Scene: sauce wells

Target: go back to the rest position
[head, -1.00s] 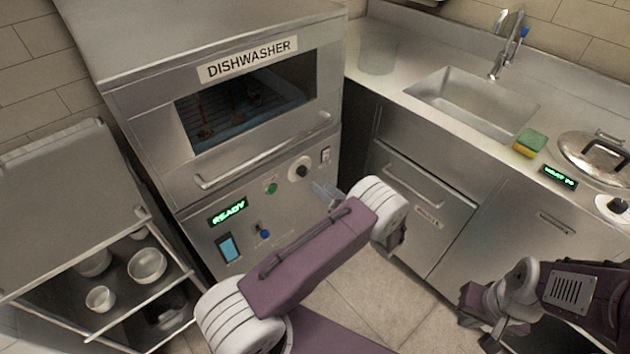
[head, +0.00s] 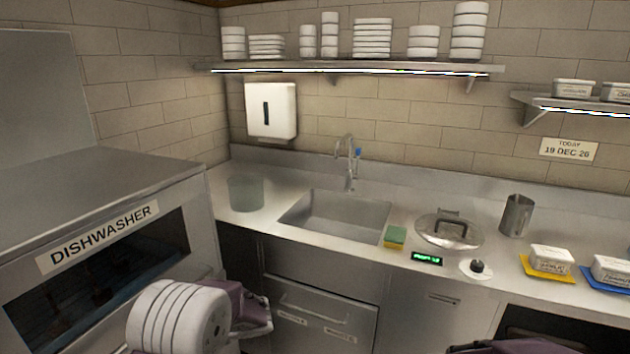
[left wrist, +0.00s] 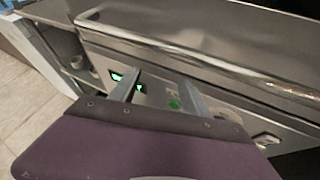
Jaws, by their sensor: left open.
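My left gripper (left wrist: 157,82) shows in the left wrist view with its two fingers apart and nothing between them. Beyond the fingers is the front of the dishwasher, with its green-lit display (left wrist: 124,78) and green button (left wrist: 174,104). In the head view, part of my left arm shows at the bottom left, in front of the dishwasher (head: 105,195); its fingers are hidden there. My right gripper is out of view; only a purple piece of my right arm shows at the bottom edge.
The steel counter holds a sink (head: 335,215), a sponge (head: 395,237), a round lid (head: 447,232), a steel cup (head: 516,215) and labelled tubs (head: 551,259). A wall shelf (head: 350,68) bears stacked white dishes.

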